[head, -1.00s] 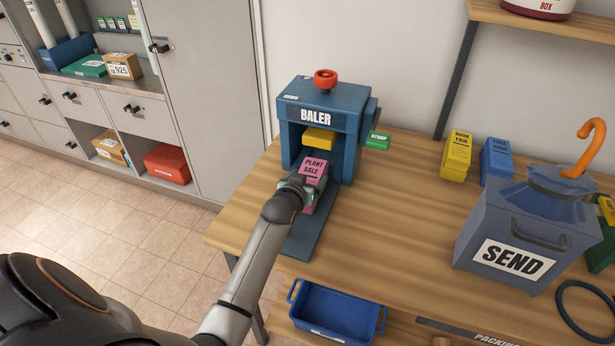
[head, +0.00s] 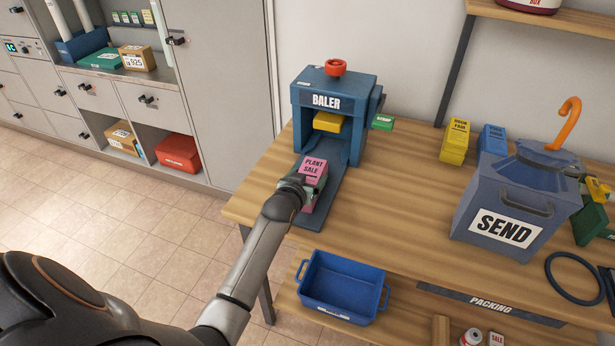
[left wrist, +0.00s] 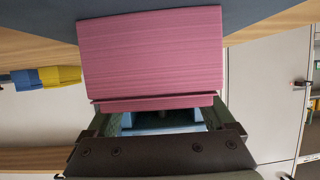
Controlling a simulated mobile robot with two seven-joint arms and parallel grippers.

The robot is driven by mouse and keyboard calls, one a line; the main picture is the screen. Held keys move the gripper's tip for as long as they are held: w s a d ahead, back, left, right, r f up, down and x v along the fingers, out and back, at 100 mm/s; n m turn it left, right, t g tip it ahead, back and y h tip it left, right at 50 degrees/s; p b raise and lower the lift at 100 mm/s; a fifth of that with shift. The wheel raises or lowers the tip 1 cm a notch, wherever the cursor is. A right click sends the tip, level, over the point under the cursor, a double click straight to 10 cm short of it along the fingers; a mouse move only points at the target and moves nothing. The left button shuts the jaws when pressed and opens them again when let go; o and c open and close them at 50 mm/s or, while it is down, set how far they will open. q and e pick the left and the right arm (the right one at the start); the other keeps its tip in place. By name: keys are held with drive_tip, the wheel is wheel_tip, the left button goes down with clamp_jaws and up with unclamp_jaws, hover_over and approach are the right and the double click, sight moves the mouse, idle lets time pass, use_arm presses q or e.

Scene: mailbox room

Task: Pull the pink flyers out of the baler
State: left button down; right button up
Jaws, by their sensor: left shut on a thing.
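The blue baler (head: 353,132) stands at the left end of the wooden table, with a yellow press block (head: 328,122) raised in its opening and a flat blue bed reaching toward me. The pink flyers (head: 314,168), a stack marked PLANT SALE, are over that bed, in front of the baler's opening. My left gripper (head: 299,188) is shut on the near side of the stack. In the left wrist view the pink stack (left wrist: 152,55) fills the space beyond the fingers. I cannot tell whether the stack touches the bed. My right gripper is out of view.
A blue bin (head: 342,287) sits on the lower shelf below the table front. The SEND box (head: 505,230) stands to the right, with yellow (head: 455,142) and blue (head: 493,139) stacks behind it. A green block (head: 383,122) is beside the baler. The middle tabletop is clear.

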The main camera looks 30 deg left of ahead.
use_arm(q)
unclamp_jaws()
drive_tip(key=v, duration=1.2)
drive_tip(key=shift+s+d, duration=0.15)
drive_tip(key=shift+s, duration=0.05)
idle(0.4)
